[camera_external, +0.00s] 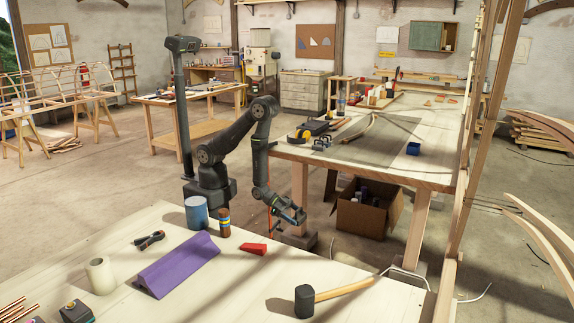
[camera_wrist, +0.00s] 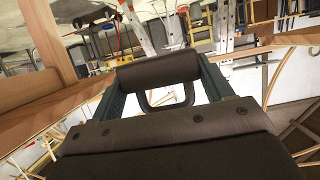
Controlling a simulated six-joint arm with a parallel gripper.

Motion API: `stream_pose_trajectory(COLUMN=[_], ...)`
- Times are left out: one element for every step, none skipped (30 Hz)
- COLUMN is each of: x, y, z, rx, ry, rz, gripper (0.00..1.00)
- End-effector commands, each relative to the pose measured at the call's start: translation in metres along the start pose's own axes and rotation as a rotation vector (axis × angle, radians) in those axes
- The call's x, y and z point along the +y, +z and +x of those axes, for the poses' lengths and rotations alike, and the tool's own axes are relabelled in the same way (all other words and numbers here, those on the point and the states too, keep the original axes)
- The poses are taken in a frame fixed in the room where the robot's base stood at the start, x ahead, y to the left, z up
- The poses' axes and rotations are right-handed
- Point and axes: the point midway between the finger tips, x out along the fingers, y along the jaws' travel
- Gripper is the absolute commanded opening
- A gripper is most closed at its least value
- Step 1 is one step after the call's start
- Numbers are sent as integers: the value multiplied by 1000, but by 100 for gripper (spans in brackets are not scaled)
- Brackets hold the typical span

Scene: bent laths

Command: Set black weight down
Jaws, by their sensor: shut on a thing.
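My gripper (camera_external: 291,214) hangs low beyond the near bench's far edge, tilted down to the right. In the wrist view its blue-grey fingers stand on both sides of a dark, rounded piece (camera_wrist: 158,68), which looks like part of the black weight. The fingers are shut on it. A dark loop shows just below this piece. A broad dark panel with several rivets fills the bottom of the wrist view; I cannot tell whether it belongs to the weight. In the external view the held thing is too small to make out clearly.
The near bench (camera_external: 365,285) carries a mallet (camera_external: 304,301), a red wedge (camera_external: 253,248), a purple block (camera_external: 178,265) and a blue cylinder (camera_external: 196,214). The far table (camera_external: 440,172) has tools and a bent lath. A cardboard box (camera_external: 362,218) stands beneath it.

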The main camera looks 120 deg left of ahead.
Motion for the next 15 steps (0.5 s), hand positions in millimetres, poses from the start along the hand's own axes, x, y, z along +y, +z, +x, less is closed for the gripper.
stream_pose_trajectory(x=[0, 0, 0, 0, 0, 0, -1, -2, -6, -10, -14, -22, -30, -39, -52], y=[-1, -1, -1, -1, -1, -1, -2, -2, -4, -6, -9, -13, -16, -20, -27], z=[0, 0, 0, 0, 0, 0, 0, 1, 2, 2, 3, 5, 6, 7, 9], rx=[4, 4, 4, 4, 4, 4, 4, 4, 5, 6, 8, 8, 8, 9, 11], ry=[0, 0, 0, 0, 0, -1, -3, -6, -15, -25, -37, -59, -79, -103, -138], rz=[0, 0, 0, 0, 0, 0, -1, -3, -6, -10, -15, -24, -33, -42, -57], gripper=[16, 16, 16, 16, 16, 16, 16, 16, 16, 16, 16, 16, 16, 16, 16])
